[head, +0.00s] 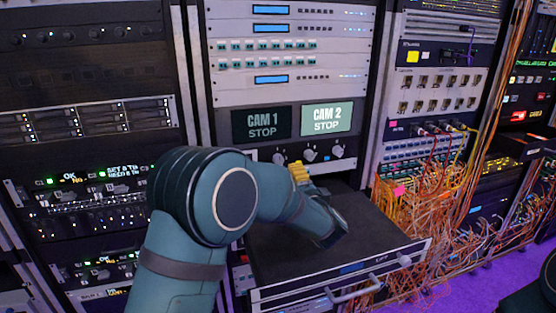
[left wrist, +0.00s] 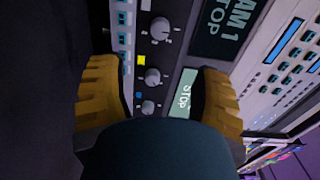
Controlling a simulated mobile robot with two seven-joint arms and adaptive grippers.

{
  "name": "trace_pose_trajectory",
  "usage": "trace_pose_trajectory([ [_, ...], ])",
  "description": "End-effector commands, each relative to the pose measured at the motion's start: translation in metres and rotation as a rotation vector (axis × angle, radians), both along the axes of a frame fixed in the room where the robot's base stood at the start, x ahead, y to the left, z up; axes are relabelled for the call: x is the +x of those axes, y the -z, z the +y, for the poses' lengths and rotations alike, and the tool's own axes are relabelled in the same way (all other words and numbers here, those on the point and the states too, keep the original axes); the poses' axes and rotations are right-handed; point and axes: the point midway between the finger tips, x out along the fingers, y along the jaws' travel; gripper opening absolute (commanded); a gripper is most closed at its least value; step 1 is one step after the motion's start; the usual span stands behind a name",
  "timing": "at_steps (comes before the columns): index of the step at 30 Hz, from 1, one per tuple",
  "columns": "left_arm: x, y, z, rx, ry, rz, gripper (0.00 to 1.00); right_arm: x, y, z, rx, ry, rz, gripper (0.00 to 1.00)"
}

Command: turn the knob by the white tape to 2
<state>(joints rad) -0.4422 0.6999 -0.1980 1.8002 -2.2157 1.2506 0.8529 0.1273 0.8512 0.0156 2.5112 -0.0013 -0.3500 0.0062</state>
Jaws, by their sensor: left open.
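Three grey knobs sit in a row on the panel under the CAM 1 and CAM 2 screens. In the left wrist view, a small white patch, likely the white tape (left wrist: 145,4), lies beside the top knob (left wrist: 160,28). That knob is the left knob (head: 278,158) in the head view. Yellow tape (left wrist: 141,60) is by the middle knob (left wrist: 152,77), and blue tape (left wrist: 139,95) by the third knob (left wrist: 148,107). The scale numbers are too small to read. My left gripper (left wrist: 158,72) is open and empty, facing the panel. My right gripper is out of view.
A pulled-out rack drawer (head: 350,240) with a front handle juts out below the knobs. Orange cables (head: 425,205) hang at the right. The CAM 1 screen (head: 262,123) is dark, and the CAM 2 screen (head: 327,117) is light green; both read STOP.

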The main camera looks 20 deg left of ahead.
Motion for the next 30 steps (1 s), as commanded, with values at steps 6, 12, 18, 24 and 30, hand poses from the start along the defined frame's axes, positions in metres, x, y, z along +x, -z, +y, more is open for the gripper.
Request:
trace_pose_trajectory([
  [6, 0.032, 0.000, 0.024, 0.001, -0.005, -0.001, 0.65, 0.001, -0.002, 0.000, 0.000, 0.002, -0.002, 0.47],
  [12, 0.064, 0.000, 0.046, 0.002, -0.004, -0.001, 0.65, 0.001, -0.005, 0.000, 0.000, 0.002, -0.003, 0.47],
  [18, 0.091, 0.000, 0.063, 0.001, -0.003, -0.001, 0.65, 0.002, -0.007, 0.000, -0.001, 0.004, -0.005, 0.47],
  [24, 0.104, 0.000, 0.071, 0.001, -0.002, 0.001, 0.65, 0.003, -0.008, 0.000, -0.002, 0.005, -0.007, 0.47],
  [30, 0.106, 0.000, 0.073, 0.001, -0.001, -0.001, 0.65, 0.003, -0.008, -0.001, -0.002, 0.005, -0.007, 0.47],
])
